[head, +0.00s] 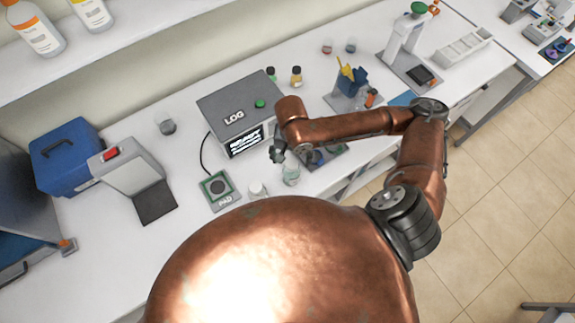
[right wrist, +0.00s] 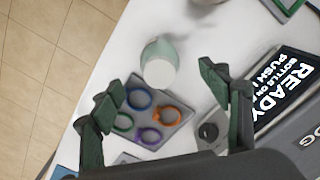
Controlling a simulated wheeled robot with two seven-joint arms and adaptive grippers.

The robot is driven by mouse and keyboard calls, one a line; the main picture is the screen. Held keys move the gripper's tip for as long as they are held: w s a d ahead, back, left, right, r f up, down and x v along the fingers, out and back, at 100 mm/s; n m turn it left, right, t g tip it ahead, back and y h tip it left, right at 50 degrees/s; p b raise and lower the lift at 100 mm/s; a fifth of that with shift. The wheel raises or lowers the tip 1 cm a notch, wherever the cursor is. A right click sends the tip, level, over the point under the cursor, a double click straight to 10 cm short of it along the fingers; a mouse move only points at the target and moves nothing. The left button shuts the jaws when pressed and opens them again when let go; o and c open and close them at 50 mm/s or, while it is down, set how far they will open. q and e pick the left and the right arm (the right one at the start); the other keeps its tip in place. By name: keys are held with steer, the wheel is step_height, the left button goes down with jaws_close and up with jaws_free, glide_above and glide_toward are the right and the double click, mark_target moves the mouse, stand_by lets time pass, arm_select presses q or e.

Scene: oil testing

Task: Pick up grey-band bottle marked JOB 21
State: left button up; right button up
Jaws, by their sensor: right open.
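A pale, see-through bottle with a white cap (head: 291,172) stands on the bench in front of the LOG box. It also shows in the right wrist view (right wrist: 160,64), from above, between and just beyond the fingertips. My right gripper (head: 279,153) is over the bench beside this bottle. Its two fingers are spread wide and empty in the right wrist view (right wrist: 163,80). A second white-capped bottle (head: 257,190) stands nearer the pad; part of it shows at the top of the right wrist view (right wrist: 236,10). I cannot read JOB 21 or make out a grey band. My left gripper is not in view.
A tray of coloured rings (right wrist: 150,120) lies beside the bottle. The LOG box (head: 235,105) has a lit screen (right wrist: 287,85) reading READY. The green-edged PAD (head: 219,189) is in front of it. A blue case (head: 66,155) stands at left.

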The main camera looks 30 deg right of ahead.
mark_target(292, 164)
steer(key=f, duration=0.2)
steer(key=shift+s+d+f, duration=0.15)
steer(key=shift+s+f, duration=0.1)
steer(key=shift+f, duration=0.1)
steer(key=f, duration=0.3)
steer(key=shift+w+d+f, duration=0.1)
steer(key=shift+w+f, duration=0.25)
steer(key=shift+w, duration=0.05)
steer(key=shift+f, duration=0.35)
steer(key=c, duration=0.9)
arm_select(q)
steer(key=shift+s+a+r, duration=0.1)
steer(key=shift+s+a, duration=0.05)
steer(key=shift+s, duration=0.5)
arm_select(e)
jaws_close()
